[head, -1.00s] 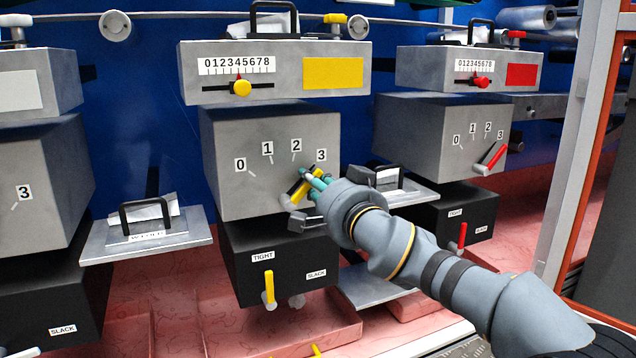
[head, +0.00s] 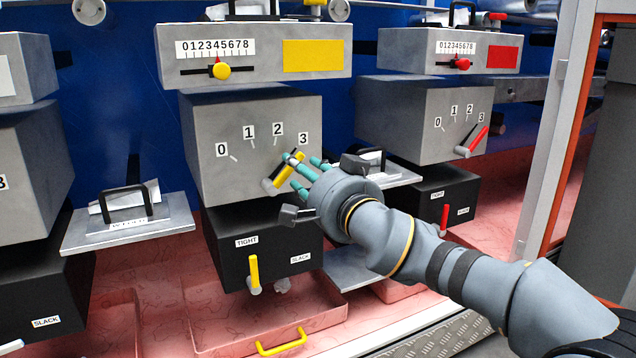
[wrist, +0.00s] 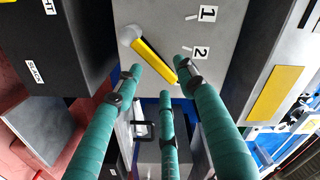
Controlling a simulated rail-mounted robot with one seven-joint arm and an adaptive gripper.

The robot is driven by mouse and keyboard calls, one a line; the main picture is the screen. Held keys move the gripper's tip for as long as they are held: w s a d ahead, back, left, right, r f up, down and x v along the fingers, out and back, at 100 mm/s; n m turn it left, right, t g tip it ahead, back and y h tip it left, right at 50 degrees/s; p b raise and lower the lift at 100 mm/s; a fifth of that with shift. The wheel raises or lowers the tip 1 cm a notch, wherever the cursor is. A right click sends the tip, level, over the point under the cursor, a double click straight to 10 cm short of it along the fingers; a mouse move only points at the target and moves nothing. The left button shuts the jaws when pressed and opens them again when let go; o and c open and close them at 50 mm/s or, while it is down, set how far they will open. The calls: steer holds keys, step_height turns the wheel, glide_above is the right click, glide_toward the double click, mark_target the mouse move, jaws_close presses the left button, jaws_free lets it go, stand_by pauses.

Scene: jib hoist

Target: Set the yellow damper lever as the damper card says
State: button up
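The yellow damper lever (head: 289,171) is on the front of the middle grey box (head: 215,125), which carries marks 0, 1, 2 and 3. It slants up and right from its pivot towards the 3 (head: 303,138). My gripper (head: 300,172) is at the lever's outer end, fingers spread. In the wrist view, the lever (wrist: 153,61) ends among my teal fingertips (wrist: 161,78), with gaps visible; I cannot tell if any finger touches it. The 3 is not visible there. No card is readable as the damper card.
A yellow-knobbed slider (head: 221,71) sits above, and a yellow TIGHT/SLACK lever (head: 254,272) below. A red-levered box (head: 415,105) stands right. A tray with papers and a black handle (head: 125,205) is left. A post (head: 550,130) stands farther right.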

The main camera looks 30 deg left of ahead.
steer(key=v, duration=0.8)
steer(key=shift+d, duration=0.2)
steer(key=shift+a, duration=0.1)
steer(key=x, duration=1.1)
steer(key=shift+w+a, duration=0.15)
steer(key=shift+a, duration=0.25)
steer(key=shift+w+d, duration=0.1)
steer(key=shift+s, duration=0.25)
